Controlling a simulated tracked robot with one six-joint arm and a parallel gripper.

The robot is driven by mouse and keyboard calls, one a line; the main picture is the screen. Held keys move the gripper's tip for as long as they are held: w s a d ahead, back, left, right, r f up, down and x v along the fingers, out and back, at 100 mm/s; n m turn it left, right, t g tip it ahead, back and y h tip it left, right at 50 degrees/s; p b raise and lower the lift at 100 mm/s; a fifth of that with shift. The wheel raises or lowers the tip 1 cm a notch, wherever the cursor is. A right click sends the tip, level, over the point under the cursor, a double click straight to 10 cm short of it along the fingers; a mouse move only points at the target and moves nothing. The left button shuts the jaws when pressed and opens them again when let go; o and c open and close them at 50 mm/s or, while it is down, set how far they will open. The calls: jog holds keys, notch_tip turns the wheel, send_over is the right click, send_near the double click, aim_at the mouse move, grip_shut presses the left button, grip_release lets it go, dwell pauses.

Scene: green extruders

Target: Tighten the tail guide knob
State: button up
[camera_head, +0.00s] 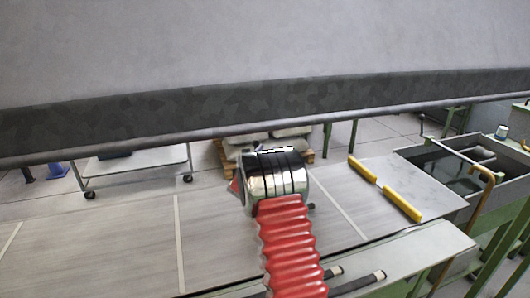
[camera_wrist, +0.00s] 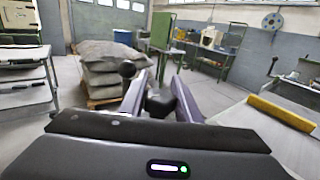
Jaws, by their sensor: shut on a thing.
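In the wrist view, my gripper (camera_wrist: 162,84) has its two grey fingers on either side of a dark knob (camera_wrist: 160,101), which I take to be the tail guide knob. The gripper is shut on it. The knob's lower part and its mount are hidden by the gripper body. A second dark round knob (camera_wrist: 127,69) stands just left of the left finger, apart from the grip. In the head view, my arm's wrist hides the fingers and the held knob.
Two yellow bars (camera_head: 362,169) (camera_head: 402,205) lie on the grey table plate (camera_head: 440,190). A green-framed trough (camera_head: 455,165) stands at the right. Stacked sacks (camera_wrist: 100,70) on a pallet and a wheeled cart (camera_wrist: 22,95) stand beyond. A large grey panel (camera_head: 260,50) hangs across the head view's top.

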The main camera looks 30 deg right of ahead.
jog(key=shift+m+g+h, duration=0.3)
jog(key=shift+g, duration=0.1)
jog(key=shift+s+d+m+g+h, duration=0.1)
jog(key=shift+s+m+g+h, duration=0.35)
jog(key=shift+m+g, duration=1)
jog(key=shift+s+d+m+g+h, duration=0.15)
jog(key=shift+m+g+h, duration=0.65)
jog(key=shift+g, duration=1.15)
jog(key=shift+s+d+m+g+h, duration=0.1)
jog(key=shift+s+m+g+h, duration=0.35)
jog(key=shift+m+g, duration=1.05)
jog(key=shift+s+a+r+m+g, duration=0.15)
jog(key=shift+m+g, duration=0.45)
jog(key=shift+g, duration=0.6)
jog(key=shift+s+d+f+m+g, duration=0.1)
jog(key=shift+s+m+g, duration=0.15)
jog(key=shift+m+g, duration=0.65)
jog(key=o, duration=0.8)
jog(key=shift+n+g, duration=0.3)
jog(key=shift+n, duration=0.05)
jog(key=shift+a, duration=0.1)
jog(key=v, duration=1.2)
